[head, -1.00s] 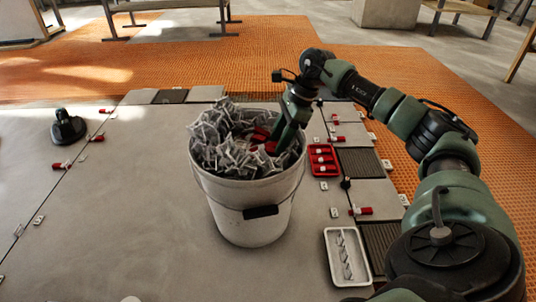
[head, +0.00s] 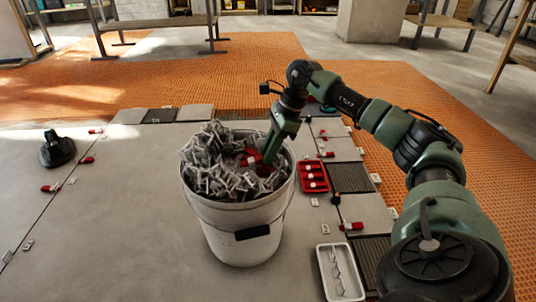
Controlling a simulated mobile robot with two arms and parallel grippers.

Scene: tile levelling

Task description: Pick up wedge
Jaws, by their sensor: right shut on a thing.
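A white bucket (head: 246,219) stands on the grey tiles and is heaped with grey plastic clips (head: 215,165). My right gripper (head: 268,158) points down at the right side of the heap, its fingertips at the level of the clips. It is shut on a red wedge (head: 250,158), which shows only in part among the clips. Other red wedges with white ends lie on the tile joints, such as one at the left (head: 50,188) and one at the right (head: 352,226). My left gripper is out of view.
A red tray (head: 313,178) with compartments sits right of the bucket, and a white tray (head: 340,272) with clips lies nearer. A black suction cup (head: 57,149) stands at the far left. The tiles left of the bucket are mostly clear.

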